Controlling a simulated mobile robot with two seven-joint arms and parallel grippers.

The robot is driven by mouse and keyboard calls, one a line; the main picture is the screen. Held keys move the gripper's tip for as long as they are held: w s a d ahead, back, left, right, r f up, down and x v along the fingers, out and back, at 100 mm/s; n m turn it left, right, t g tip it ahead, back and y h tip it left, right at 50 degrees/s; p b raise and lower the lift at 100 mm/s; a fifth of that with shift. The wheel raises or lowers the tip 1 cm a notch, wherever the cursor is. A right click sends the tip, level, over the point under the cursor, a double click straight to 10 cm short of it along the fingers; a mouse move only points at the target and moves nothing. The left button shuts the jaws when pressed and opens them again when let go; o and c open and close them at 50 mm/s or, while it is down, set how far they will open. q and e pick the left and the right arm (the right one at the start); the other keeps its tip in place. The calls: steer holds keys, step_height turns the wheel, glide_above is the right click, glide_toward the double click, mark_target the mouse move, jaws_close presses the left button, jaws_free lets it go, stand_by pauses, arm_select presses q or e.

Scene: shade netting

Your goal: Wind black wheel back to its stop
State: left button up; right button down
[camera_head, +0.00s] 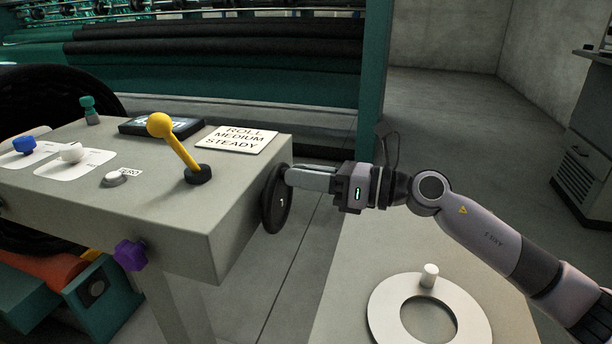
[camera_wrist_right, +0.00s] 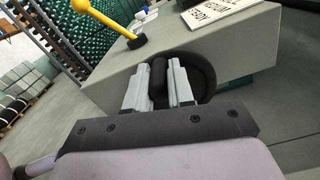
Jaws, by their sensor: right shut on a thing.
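The black wheel (camera_head: 271,212) is mounted upright on the right side of the grey console (camera_head: 245,184). My right gripper (camera_head: 290,177) reaches it from the right, with its fingers at the wheel's upper part. In the right wrist view, the two fingers of my right gripper (camera_wrist_right: 158,82) are shut on a dark upright handle at the black wheel (camera_wrist_right: 207,72). The fingers hide part of the wheel. Any mark of the wheel's stop cannot be made out. My left gripper is not in view.
The console top carries a yellow-knobbed lever (camera_head: 178,147), a ROLL MEDIUM STEADY card (camera_head: 237,139), a dark display (camera_head: 160,127), and blue (camera_head: 24,146) and white (camera_head: 72,153) knobs. A purple knob (camera_head: 130,255) is on its front. A white ring (camera_head: 385,313) lies on a pale surface below my arm.

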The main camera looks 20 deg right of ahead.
steer(key=shift+f, duration=0.1)
steer(key=c, duration=1)
jaws_free()
steer(key=shift+s, duration=0.1)
steer(key=shift+b+v, duration=0.65)
steer(key=shift+v, duration=2.9)
